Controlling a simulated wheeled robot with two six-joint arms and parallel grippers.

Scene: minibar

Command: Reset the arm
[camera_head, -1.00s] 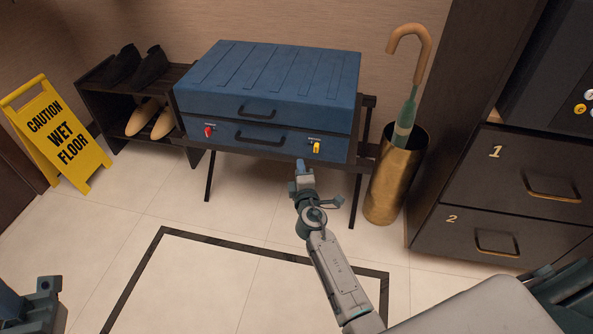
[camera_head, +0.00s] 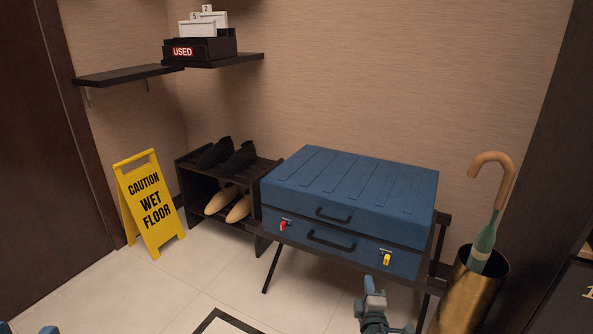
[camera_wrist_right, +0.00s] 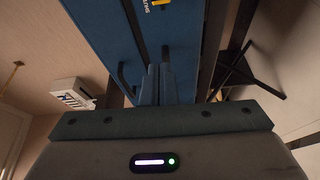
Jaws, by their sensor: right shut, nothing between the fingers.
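My right gripper (camera_head: 373,285) is shut and empty. In the head view it shows at the bottom, in front of the lower right part of the blue suitcase (camera_head: 350,190). In the right wrist view the two fingers of the right gripper (camera_wrist_right: 160,82) lie side by side, pointing at the suitcase (camera_wrist_right: 105,35), with a dark handle near them. I cannot tell the exact gap to the suitcase.
The suitcase lies closed on a dark rack (camera_head: 437,270), with a red and a yellow latch. A brass umbrella stand (camera_head: 470,295) is to its right. A shoe shelf (camera_head: 190,190) and a yellow wet-floor sign (camera_head: 150,205) are to the left. Wall shelves (camera_head: 130,74) hang above.

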